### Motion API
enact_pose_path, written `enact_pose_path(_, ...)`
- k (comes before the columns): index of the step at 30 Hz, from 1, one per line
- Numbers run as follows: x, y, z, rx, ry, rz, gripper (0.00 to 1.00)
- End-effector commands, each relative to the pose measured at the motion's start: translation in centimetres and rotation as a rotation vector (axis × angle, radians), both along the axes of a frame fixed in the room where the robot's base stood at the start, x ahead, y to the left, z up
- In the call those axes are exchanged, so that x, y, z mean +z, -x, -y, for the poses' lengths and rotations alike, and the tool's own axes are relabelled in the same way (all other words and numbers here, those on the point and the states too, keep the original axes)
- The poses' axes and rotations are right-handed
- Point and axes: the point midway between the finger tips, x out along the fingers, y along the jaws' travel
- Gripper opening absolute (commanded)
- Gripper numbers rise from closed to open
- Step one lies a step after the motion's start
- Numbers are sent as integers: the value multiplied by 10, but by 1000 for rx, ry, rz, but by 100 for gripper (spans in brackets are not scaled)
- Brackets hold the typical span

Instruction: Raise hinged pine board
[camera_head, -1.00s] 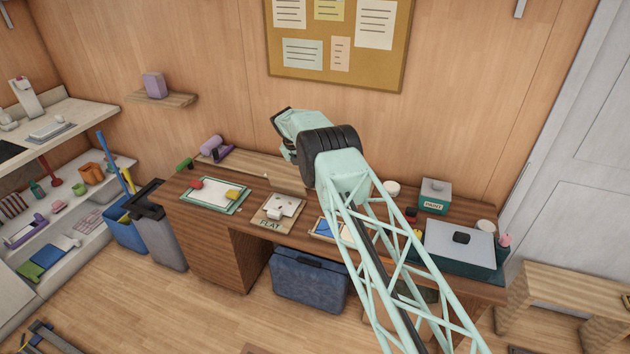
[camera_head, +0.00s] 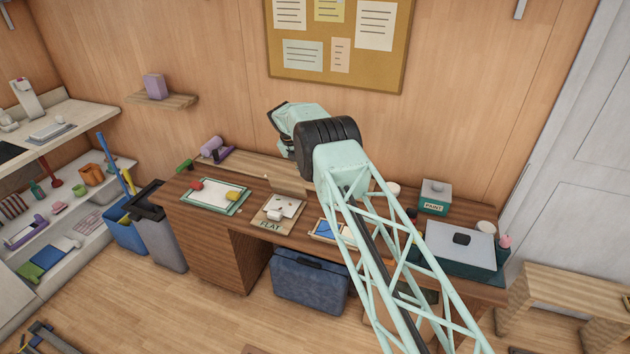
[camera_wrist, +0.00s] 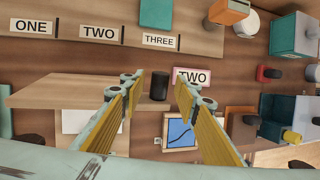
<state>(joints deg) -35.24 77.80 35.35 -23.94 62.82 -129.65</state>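A pale wooden board (camera_wrist: 60,90), apparently the hinged pine board, lies across the left and middle of the wrist view. In the head view a pale panel (camera_head: 290,186) shows at the back of the desk, partly hidden by my arm; its tilt is hard to judge. My gripper (camera_wrist: 158,88) is open, with yellow-padded fingers apart. A black cylindrical knob (camera_wrist: 159,86) shows in the gap between the fingertips, by the board's right end. I cannot tell whether the fingers touch it or whether it is fixed to the board. In the head view my arm hides the fingers.
Signs ONE (camera_wrist: 31,26), TWO (camera_wrist: 100,33) and THREE (camera_wrist: 160,41) stand behind; a pink TWO card (camera_wrist: 192,76) is right of the knob. A blue-pictured frame (camera_wrist: 181,134) lies close by. The desk (camera_head: 215,235) also holds a FLAT tray (camera_head: 270,222) and PAINT box (camera_head: 434,197).

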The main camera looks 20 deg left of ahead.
Motion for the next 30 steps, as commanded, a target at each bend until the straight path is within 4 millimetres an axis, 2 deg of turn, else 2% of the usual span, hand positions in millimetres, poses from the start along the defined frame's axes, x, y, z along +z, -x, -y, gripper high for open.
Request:
enact_pose_path(18,72,22,-19,1,-1,1,29)
enact_pose_path(30,85,27,-22,1,0,0,29)
